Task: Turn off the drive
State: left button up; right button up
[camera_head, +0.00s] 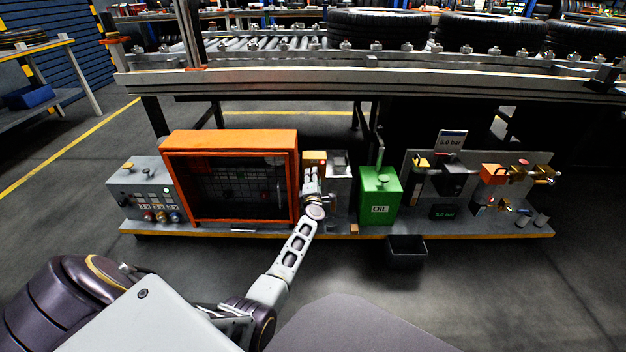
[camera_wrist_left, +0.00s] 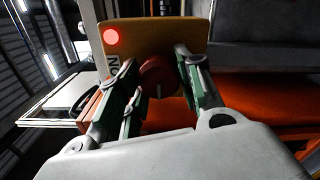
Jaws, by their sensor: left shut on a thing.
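The drive switch is a yellow plate (camera_wrist_left: 160,35) with a dark red rotary knob (camera_wrist_left: 158,76) and a glowing red lamp (camera_wrist_left: 112,36) at its upper left. Part of a printed label shows beside the knob. In the head view the top of the yellow plate (camera_head: 314,156) shows between the orange cabinet and the green oil box. My left gripper (camera_head: 312,188) is in front of it and hides the knob there. In the left wrist view its green-sided fingers stand on both sides of the knob, shut on it. My right gripper is not in view.
The orange cabinet (camera_head: 230,136) stands close left of my left gripper, with a grey button box (camera_head: 145,180) beyond it. The green oil box (camera_head: 380,195) is to the right, then valves and gauges on a panel (camera_head: 500,205). The conveyor (camera_head: 360,64) with tyres runs above.

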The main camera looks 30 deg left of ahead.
pick_arm(q)
jog(key=shift+f, duration=0.1)
jog(key=o, duration=1)
jog(key=shift+o, duration=0.2)
jog(key=shift+m, duration=0.3)
